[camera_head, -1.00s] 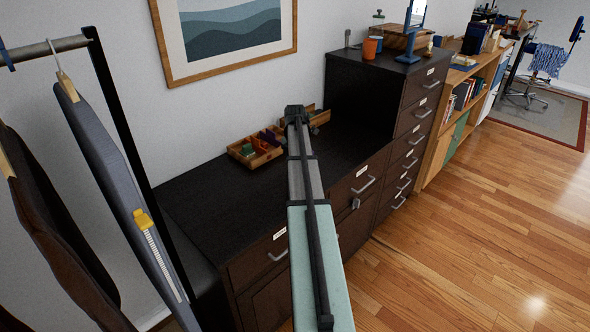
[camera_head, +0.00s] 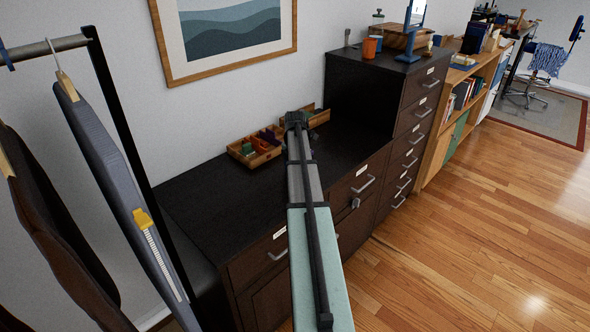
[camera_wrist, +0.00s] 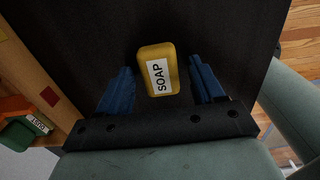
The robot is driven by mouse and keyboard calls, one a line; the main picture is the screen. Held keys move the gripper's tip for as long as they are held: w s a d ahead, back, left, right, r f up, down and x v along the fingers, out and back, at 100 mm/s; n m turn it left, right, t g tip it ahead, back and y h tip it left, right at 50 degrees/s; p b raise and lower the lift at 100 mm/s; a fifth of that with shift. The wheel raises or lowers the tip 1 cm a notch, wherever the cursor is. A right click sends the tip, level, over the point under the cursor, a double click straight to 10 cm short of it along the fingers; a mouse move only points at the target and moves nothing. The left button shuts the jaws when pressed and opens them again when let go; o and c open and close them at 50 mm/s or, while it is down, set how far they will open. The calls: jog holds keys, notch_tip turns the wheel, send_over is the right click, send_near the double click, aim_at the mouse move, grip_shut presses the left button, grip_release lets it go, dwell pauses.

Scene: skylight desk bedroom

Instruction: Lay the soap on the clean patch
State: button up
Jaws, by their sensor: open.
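The soap (camera_wrist: 173,75) is a yellow, rounded block with a white label reading SOAP, seen in the wrist view over the black cabinet top (camera_wrist: 90,28). My gripper (camera_wrist: 160,68) is open, with one blue finger on each side of the soap. Gaps show between the fingers and the soap. In the head view my gripper (camera_head: 296,119) is over the low black cabinet (camera_head: 215,195), and the soap is hidden there. I cannot pick out a clean patch in either view.
A wooden divided tray (camera_head: 262,158) with green and purple items stands left of my gripper. A second wooden tray (camera_head: 320,118) is behind it, partly hidden. A taller dark cabinet (camera_head: 360,85) rises at the right. The cabinet top at front left is clear.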

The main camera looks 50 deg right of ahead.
jog(key=shift+r, duration=0.1)
notch_tip(320, 180, up, 12)
dwell(0.6)
dwell(0.5)
